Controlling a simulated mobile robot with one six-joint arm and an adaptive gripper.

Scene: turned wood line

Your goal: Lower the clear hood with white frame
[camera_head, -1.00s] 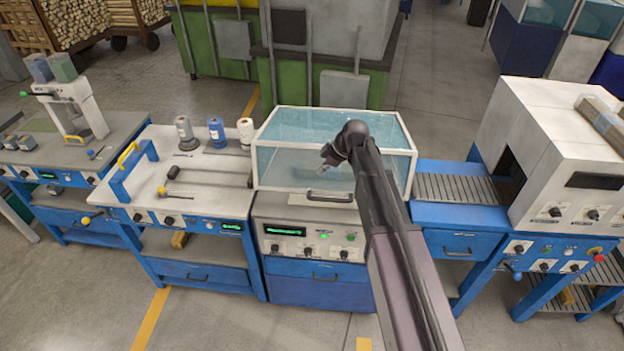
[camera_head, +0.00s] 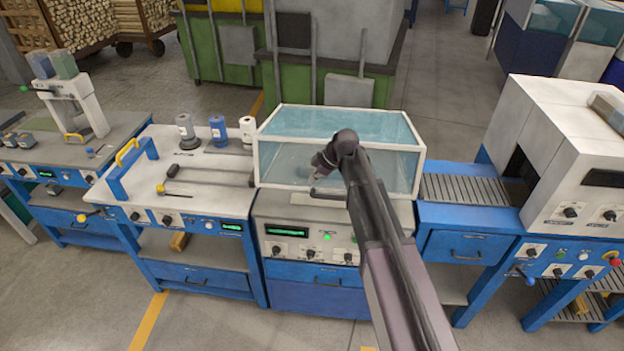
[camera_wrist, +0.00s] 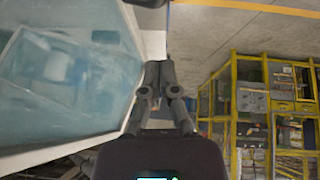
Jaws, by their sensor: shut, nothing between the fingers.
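The clear hood with white frame (camera_head: 287,163) sits over the blue-and-white machine in the middle. Its front frame edge lies close above the machine's control panel, and I cannot tell whether it is fully down. A grey handle (camera_head: 328,194) is at the bottom of its front. My gripper (camera_head: 315,184) is in front of the hood's front pane, just above the handle; contact is not clear. In the wrist view, my gripper's fingers (camera_wrist: 160,68) are together and empty, with the hood's pane and white frame (camera_wrist: 60,152) on the left.
A roller conveyor (camera_head: 470,188) leads to a white box machine (camera_head: 560,150) on the right. Green machines stand behind. The floor in front is clear.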

